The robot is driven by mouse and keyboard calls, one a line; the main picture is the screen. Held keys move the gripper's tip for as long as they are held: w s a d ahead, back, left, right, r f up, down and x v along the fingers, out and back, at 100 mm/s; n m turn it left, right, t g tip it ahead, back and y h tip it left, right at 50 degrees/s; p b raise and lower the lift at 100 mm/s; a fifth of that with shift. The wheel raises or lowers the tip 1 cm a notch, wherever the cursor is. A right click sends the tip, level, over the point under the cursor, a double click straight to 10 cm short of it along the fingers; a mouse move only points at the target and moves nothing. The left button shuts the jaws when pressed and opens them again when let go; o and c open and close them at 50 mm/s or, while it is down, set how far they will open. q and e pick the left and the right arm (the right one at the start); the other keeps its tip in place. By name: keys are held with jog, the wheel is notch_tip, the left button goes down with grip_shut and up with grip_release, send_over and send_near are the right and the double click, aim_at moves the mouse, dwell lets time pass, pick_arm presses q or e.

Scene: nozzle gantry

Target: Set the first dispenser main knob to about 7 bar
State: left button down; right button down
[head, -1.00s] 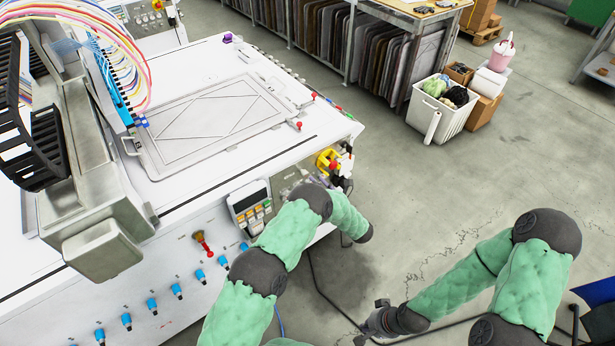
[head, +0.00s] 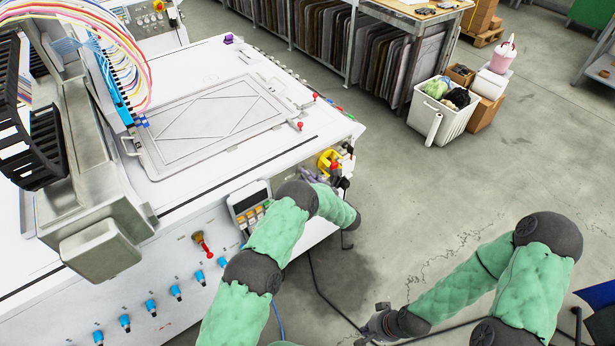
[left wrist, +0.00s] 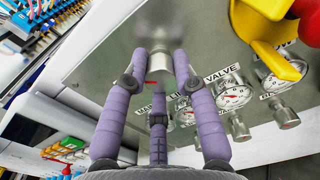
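The dispenser panel (left wrist: 110,50) fills the upper part of the left wrist view. A silvery metal knob (left wrist: 160,25) stands out from it at the top. My left gripper (left wrist: 160,65) has three purple fingers; two tips lie on either side of the knob's near end, and the third is lower. The fingers are apart; I cannot tell whether they touch the knob. Round gauges (left wrist: 233,95) with small knobs (left wrist: 286,117) lie to the right, readings illegible. In the head view my left gripper (head: 308,174) is at the panel, partly hidden by its arm. My right gripper (head: 376,326) hangs low over the floor, fingers unclear.
A yellow part (left wrist: 262,45) with red pieces juts out right of the gripper; it also shows in the head view (head: 327,158). A keypad unit (head: 250,203) is left of the gripper. A white bin (head: 440,115) stands on the floor behind. The floor at right is mostly clear.

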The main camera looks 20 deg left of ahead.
pick_arm(q)
jog(key=shift+w+r, duration=0.1)
jog(key=shift+r, duration=0.1)
jog(key=m+b, duration=0.3)
jog(key=shift+m, duration=0.3)
jog(key=m+b, duration=0.1)
jog(key=m, duration=0.1)
jog(key=shift+w+r+m, duration=0.1)
jog(key=shift+m, duration=0.3)
jog(key=m, duration=0.2)
jog(key=shift+m+b, duration=0.3)
jog(key=shift+b, duration=0.05)
jog(key=m, duration=0.5)
jog(key=shift+d+r, duration=0.1)
jog(key=m, duration=0.4)
jog(key=shift+m, duration=1.5)
jog(key=shift+f, duration=0.2)
